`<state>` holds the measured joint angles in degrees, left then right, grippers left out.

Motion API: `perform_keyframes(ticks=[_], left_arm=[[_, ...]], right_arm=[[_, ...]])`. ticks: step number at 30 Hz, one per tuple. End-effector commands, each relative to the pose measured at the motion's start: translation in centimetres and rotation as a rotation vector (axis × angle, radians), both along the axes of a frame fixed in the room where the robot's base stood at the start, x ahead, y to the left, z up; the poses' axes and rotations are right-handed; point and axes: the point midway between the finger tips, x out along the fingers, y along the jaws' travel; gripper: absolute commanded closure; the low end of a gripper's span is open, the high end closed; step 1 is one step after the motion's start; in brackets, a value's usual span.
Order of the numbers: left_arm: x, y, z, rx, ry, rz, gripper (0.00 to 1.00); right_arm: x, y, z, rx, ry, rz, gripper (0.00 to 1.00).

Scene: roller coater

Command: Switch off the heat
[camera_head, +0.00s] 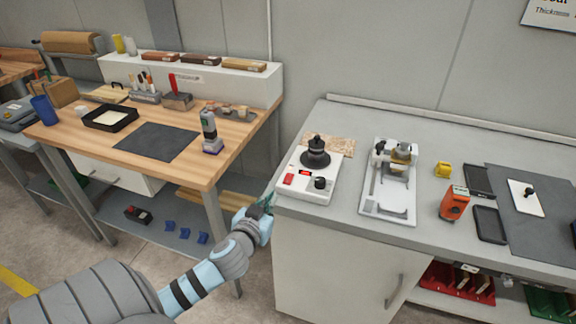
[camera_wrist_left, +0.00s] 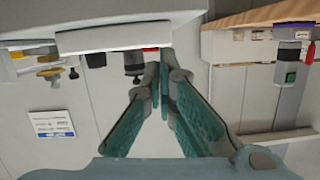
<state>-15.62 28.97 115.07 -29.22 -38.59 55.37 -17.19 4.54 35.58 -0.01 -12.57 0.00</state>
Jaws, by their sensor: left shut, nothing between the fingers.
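A white heating unit (camera_head: 306,192) stands at the near left corner of the grey bench. It has a red switch (camera_head: 289,179) at its front left, a black knob (camera_head: 320,183) at its front right and a round black piece (camera_head: 315,153) on top. My left gripper (camera_head: 268,203) is shut and empty, just left of the bench corner, apart from the unit. In the left wrist view, which looks upside down, the closed fingertips (camera_wrist_left: 161,58) point toward the unit's pale front edge (camera_wrist_left: 115,38). The red switch (camera_wrist_left: 150,49) is partly hidden behind them. The switch's position cannot be told.
Right of the unit stand a white fixture (camera_head: 388,195), a yellow block (camera_head: 442,169) and an orange meter (camera_head: 454,204). A wooden table (camera_head: 185,180) with tools is on the left. A floor gap lies between table and bench.

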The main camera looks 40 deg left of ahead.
Motion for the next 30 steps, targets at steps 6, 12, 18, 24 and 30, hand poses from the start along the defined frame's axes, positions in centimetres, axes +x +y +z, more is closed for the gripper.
perform_keyframes(ticks=[6, 12, 18, 24, 30], left_arm=[[0.3, -1.2, 6.8, -0.022, -0.144, -0.013, 1.0], [0.4, -1.2, 6.8, -0.023, -0.146, -0.014, 1.0], [1.1, -1.0, 6.7, -0.024, -0.146, -0.014, 1.0], [4.2, 0.1, 6.3, -0.025, -0.147, -0.012, 1.0], [8.4, 1.6, 5.7, -0.026, -0.146, -0.012, 1.0]], right_arm=[[0.0, 0.0, 0.7, 0.0, 0.0, 0.0, 0.6], [0.0, 0.0, 0.6, 0.0, 0.001, 0.0, 0.6], [0.0, 0.0, 0.6, 0.0, 0.002, 0.0, 0.6], [-0.1, 0.0, 0.7, 0.0, 0.002, 0.0, 0.6], [-0.1, 0.0, 0.8, 0.0, 0.002, 0.0, 0.6]])
